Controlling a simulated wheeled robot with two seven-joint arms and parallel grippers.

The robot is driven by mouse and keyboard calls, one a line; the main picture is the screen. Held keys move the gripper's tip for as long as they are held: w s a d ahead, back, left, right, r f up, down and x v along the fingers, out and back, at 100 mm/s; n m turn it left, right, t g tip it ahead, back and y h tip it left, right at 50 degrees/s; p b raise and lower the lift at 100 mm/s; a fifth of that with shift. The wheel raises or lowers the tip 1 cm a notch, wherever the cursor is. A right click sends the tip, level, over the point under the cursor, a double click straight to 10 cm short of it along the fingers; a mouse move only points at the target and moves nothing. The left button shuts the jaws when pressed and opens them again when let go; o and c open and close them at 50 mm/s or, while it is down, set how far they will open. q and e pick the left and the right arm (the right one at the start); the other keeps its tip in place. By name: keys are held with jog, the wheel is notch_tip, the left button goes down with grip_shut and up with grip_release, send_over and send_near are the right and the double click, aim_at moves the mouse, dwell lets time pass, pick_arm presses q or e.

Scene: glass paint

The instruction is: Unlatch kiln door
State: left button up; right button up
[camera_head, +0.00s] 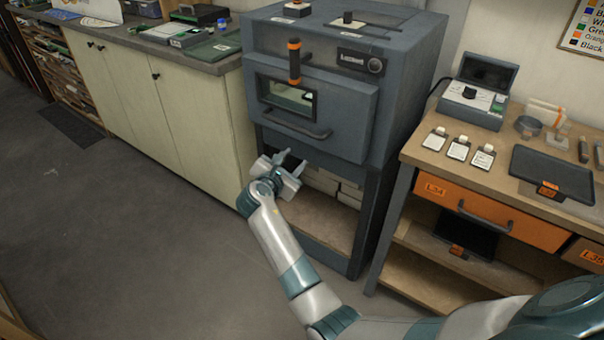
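The grey kiln (400,50) stands in the upper middle of the head view. Its front door (345,115) looks closed and has a small window (287,96) and a dark horizontal handle bar (296,126). A latch lever with orange bands (294,62) stands upright at the top edge of the door, across the seam. My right gripper (291,162) is in front of the kiln, below the door handle, pointing toward the kiln. Its two fingers are apart with nothing visible between them. It appears clear of the handle and the latch. My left gripper is out of view.
Below the kiln an open shelf (325,215) holds pale blocks. On the right, a wooden bench (425,155) carries a control box (476,101), label cards and a dark tray (552,172). A cabinet (185,105) stands left. The floor (110,230) at left is clear.

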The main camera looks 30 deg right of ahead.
jog(key=shift+s+d+f, duration=0.1)
jog(key=shift+s+f, duration=0.25)
jog(key=shift+f, duration=0.35)
jog(key=shift+s+d+f, duration=0.1)
jog(key=shift+s+f, duration=0.25)
jog(key=shift+f, duration=0.35)
